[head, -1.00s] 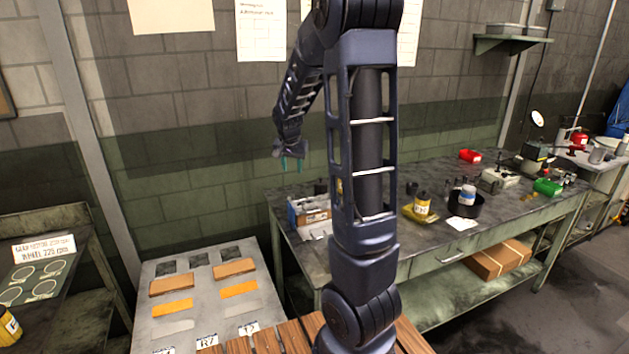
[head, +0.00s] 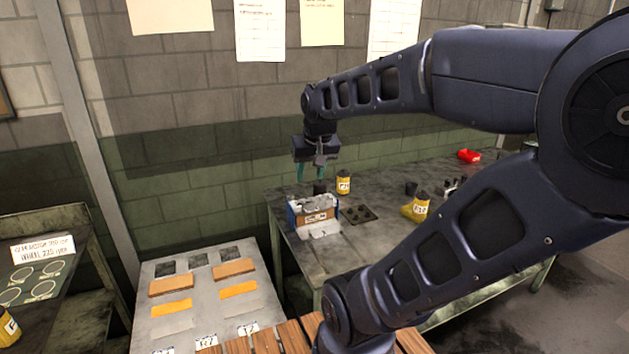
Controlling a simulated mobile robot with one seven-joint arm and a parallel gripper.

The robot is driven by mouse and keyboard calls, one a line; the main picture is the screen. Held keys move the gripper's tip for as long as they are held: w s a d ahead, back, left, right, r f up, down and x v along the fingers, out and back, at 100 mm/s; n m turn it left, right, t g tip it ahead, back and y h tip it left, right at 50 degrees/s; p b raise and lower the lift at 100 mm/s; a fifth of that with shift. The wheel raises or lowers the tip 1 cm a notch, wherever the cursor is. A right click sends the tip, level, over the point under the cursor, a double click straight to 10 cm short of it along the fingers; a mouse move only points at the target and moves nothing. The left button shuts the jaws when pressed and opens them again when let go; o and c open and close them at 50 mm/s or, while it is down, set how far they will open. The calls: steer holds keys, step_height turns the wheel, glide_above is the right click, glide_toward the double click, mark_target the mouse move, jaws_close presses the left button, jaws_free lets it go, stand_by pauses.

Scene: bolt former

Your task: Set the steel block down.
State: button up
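My gripper (head: 317,175) hangs over the far left corner of the workbench, fingers pointing down. Its two teal fingers stand apart with a wide gap, and I see nothing clearly held between them. Below it on the bench is a small open holder (head: 316,216) with blue ends and a brownish labelled front. Greyish pieces show inside the holder, too small to name. I cannot pick out the steel block for certain in this view.
A dark cylinder (head: 320,187), a yellow labelled bottle (head: 343,183) and a dark flat plate (head: 359,215) are near the holder. A grey panel (head: 215,318) with orange and brown bars is at lower left. My arm covers the right side.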

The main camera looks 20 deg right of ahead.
steer(key=shift+n, duration=0.5)
steer(key=s, duration=0.2)
steer(key=s+a, duration=0.1)
steer(key=s, duration=0.1)
steer(key=shift+s+f, duration=0.2)
steer(key=shift+s, duration=0.1)
